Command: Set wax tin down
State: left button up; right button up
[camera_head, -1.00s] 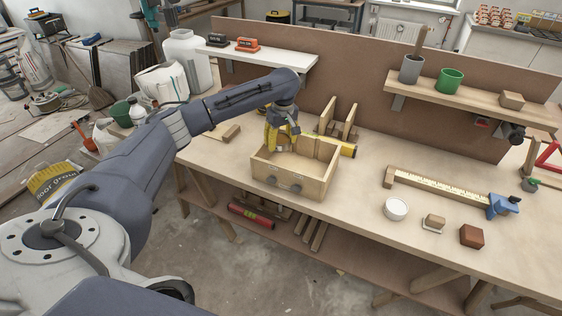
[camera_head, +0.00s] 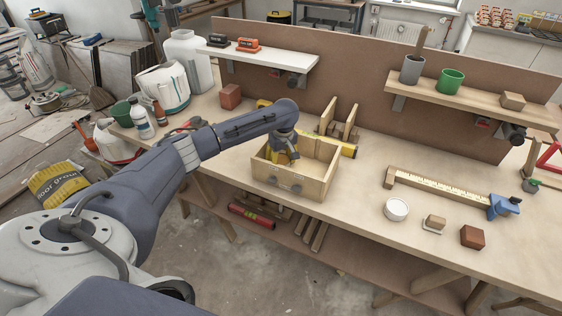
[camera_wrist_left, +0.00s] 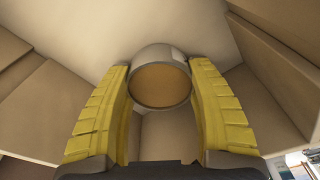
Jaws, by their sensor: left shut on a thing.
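In the left wrist view, the wax tin (camera_wrist_left: 160,84) is a short grey metal cylinder with a flat tan round face. My left gripper (camera_wrist_left: 160,100) is shut on it, one yellow finger on each side. In the head view, my left gripper (camera_head: 284,150) is down inside an open wooden box (camera_head: 293,188) on the bench. The tin itself is hidden there by the gripper and box front. Whether the tin touches the box floor, I cannot tell. My right gripper is not in view.
A white round container (camera_head: 396,209), a small block (camera_head: 434,223) and a brown block (camera_head: 472,237) stand right of the box on the bench (camera_head: 350,215). A long clamp (camera_head: 440,188) lies further right. The bench between is clear.

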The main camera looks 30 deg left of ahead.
aim_at(283, 161)
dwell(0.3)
pick_arm(q)
jog(key=o, duration=1.4)
jog(key=shift+f, duration=0.1)
jog(key=r, duration=0.8)
jog(key=d+r, duration=0.1)
jog(key=r, duration=0.3)
jog(key=shift+s+r, duration=0.15)
jog(key=shift+s, duration=0.15)
